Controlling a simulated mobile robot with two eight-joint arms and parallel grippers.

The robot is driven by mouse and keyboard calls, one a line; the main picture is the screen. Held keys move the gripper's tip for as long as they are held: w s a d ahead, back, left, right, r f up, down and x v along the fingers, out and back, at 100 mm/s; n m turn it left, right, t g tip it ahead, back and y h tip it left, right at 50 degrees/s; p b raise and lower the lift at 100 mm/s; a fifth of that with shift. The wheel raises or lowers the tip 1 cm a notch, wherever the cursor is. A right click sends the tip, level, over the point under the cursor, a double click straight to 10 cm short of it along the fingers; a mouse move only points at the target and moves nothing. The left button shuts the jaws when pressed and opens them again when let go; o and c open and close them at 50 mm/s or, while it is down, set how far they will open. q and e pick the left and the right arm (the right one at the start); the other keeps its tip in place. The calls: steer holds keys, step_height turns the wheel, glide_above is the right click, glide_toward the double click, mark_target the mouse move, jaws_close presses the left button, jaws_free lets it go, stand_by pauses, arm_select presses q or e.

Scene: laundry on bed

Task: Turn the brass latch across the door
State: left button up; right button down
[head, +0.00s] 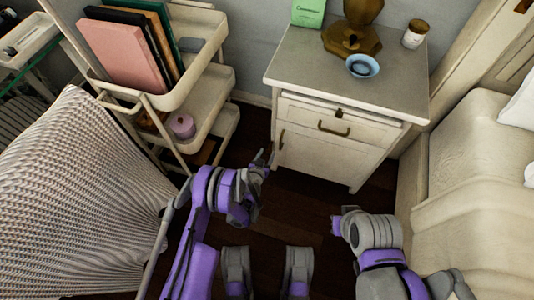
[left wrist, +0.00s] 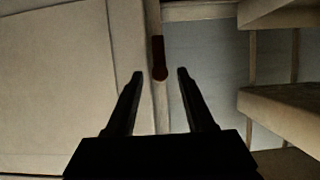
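The brass latch (head: 281,139) is a small upright bar at the left edge of the cream cabinet door (head: 318,158), below the drawer. In the left wrist view, a dark reddish-brown upright bar (left wrist: 159,57), which looks like the latch, lies along the edge of a pale panel. My left gripper (head: 266,160) is by the cabinet's left front edge, just below the latch. In the left wrist view its two fingers (left wrist: 160,74) are apart, with the bar's lower end showing between their tips. Contact cannot be told. My right gripper (head: 345,211) is low, in front of the cabinet; its fingers are unclear.
A slightly open drawer (head: 333,120) with a brass handle is above the door. A bowl (head: 362,66), a brass lamp base (head: 352,38) and a jar (head: 415,34) stand on top. A cream trolley (head: 206,85) is left; the bed (head: 480,160) is right.

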arm_select(q)
jaws_close()
steer(key=shift+a+n, duration=0.1)
steer(key=shift+n, duration=0.2)
steer(key=shift+w+a+n+h, duration=0.1)
steer(key=shift+a+n+h, duration=0.05)
steer(key=shift+n+h, duration=0.65)
steer(key=shift+a+f+n+g+h, duration=0.1)
steer(key=shift+n+g+h, duration=0.3)
steer(key=shift+n+h, duration=0.6)
steer(key=shift+n, duration=0.3)
steer(key=shift+o, duration=0.7)
jaws_free()
